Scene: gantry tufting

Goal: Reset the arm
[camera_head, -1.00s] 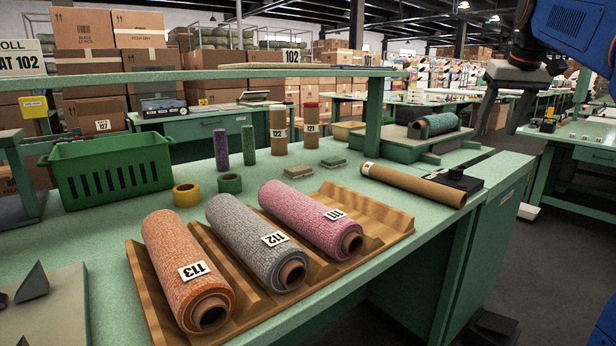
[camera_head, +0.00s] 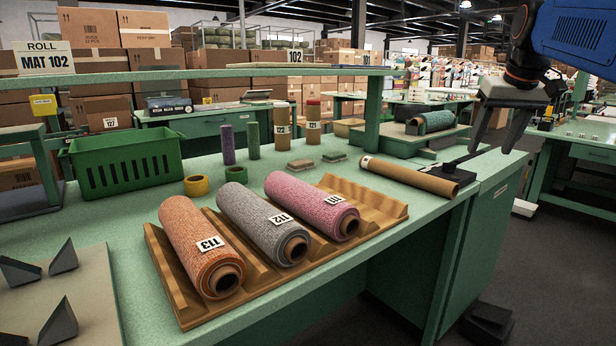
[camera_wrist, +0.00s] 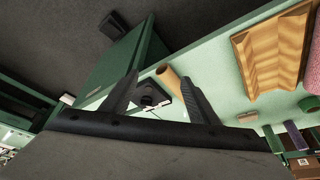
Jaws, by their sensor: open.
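My gripper (camera_head: 497,128) is at the upper right in the head view, above the right end of the green bench (camera_head: 340,290). Its two fingers are spread and nothing is between them. In the wrist view the open fingers (camera_wrist: 158,88) point towards the bench's end, with a small black block (camera_wrist: 146,97) seen beyond them. A bare cardboard tube (camera_head: 410,177) lies on the bench near its right end, apart from my gripper; it also shows in the wrist view (camera_wrist: 170,80).
Rolls labelled 113 (camera_head: 202,247), 112 (camera_head: 262,224) and 111 (camera_head: 311,206) lie in a wooden cradle (camera_head: 385,212). A green crate (camera_head: 124,165) stands at the left. A green roll (camera_head: 434,122) rests on a stand at the back right. Open floor lies right of the bench.

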